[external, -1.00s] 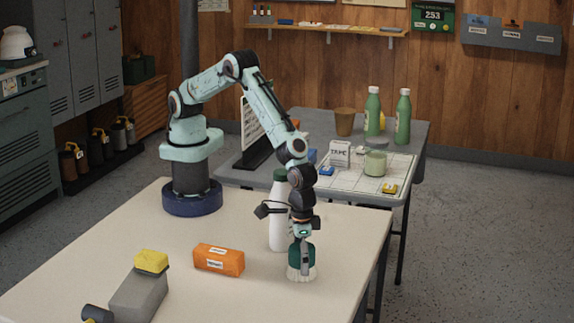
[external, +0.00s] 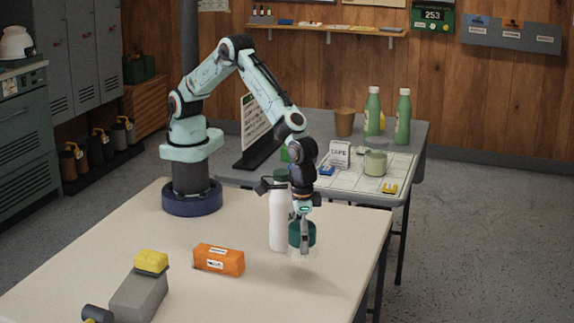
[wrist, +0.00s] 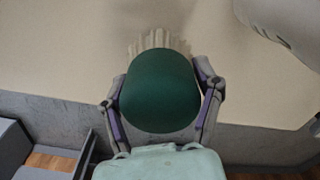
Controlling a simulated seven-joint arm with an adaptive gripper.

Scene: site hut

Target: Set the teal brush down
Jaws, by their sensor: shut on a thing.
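The teal brush (external: 301,236) has a dark teal body with pale bristles pointing down. My gripper (external: 304,232) is shut on it and holds it above the cream table, close to the table's right side. In the wrist view the brush (wrist: 160,92) sits between the two fingers of my gripper (wrist: 160,100), with its bristles showing beyond its far edge. The brush hangs roughly upright.
A white bottle with a green cap (external: 279,215) stands close on the left of the brush. An orange packet (external: 218,260) and a grey block with a yellow piece (external: 139,294) lie further left. The cream table (external: 240,300) is clear in front.

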